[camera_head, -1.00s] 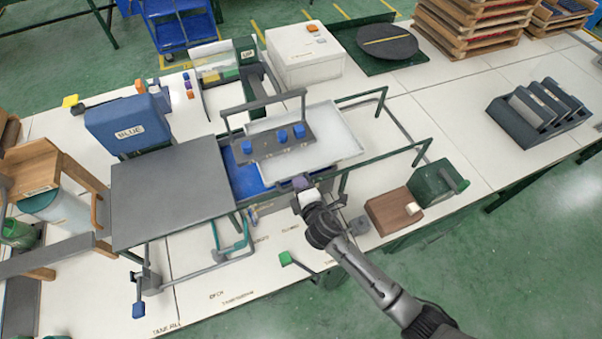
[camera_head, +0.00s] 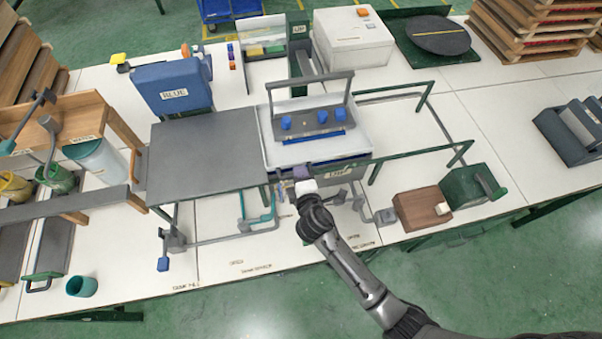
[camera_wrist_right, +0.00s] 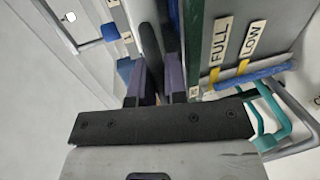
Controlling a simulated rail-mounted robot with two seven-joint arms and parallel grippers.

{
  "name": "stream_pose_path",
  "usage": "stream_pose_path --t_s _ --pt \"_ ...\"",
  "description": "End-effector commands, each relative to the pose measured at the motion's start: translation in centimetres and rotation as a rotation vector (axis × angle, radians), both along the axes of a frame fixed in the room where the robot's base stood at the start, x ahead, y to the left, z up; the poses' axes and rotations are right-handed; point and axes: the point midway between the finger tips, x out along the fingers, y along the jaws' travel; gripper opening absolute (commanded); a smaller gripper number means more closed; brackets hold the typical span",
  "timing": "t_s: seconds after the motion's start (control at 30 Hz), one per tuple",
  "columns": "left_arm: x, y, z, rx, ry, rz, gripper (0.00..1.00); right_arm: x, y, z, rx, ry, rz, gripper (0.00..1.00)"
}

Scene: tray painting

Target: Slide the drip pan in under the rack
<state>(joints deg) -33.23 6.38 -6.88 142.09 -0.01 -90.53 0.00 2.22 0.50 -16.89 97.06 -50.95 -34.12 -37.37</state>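The drip pan (camera_head: 268,152) is a pale shallow pan. The rack (camera_head: 315,118), a grey carrier with a tall handle and blue knobs, stands above the pan. A blue strip shows just in front of the rack. My right gripper (camera_head: 303,177) is at the pan's near edge. In the right wrist view its purple fingers (camera_wrist_right: 157,80) stand on either side of a dark bar, seemingly the pan's handle; the exact contact is hidden. My left gripper is out of view.
A dark flat plate (camera_head: 205,150) adjoins the tank on the left. Green rails (camera_head: 410,160) run to the right. A brown block (camera_head: 422,207) and a green box (camera_head: 475,187) stand at the front right. The BLUE container (camera_head: 173,85) stands behind the plate.

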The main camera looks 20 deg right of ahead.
Motion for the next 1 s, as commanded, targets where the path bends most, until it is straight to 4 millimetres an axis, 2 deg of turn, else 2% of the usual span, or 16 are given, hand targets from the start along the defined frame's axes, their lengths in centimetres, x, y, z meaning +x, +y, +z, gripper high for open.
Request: stream_pose_path --t_s 0.13,0.47,0.57,1.0 --pt "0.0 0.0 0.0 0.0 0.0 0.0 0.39 0.0 0.3 0.0 0.001 0.0 0.005 0.23" --pt "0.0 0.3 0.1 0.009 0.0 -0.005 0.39 -0.7 0.3 0.1 0.001 0.001 0.004 0.23" --pt "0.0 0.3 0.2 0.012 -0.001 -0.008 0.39 -1.9 0.5 0.4 0.001 0.002 0.004 0.23" --pt "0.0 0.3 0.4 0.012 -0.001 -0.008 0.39 -10.0 2.0 2.1 0.003 0.001 0.004 0.23"
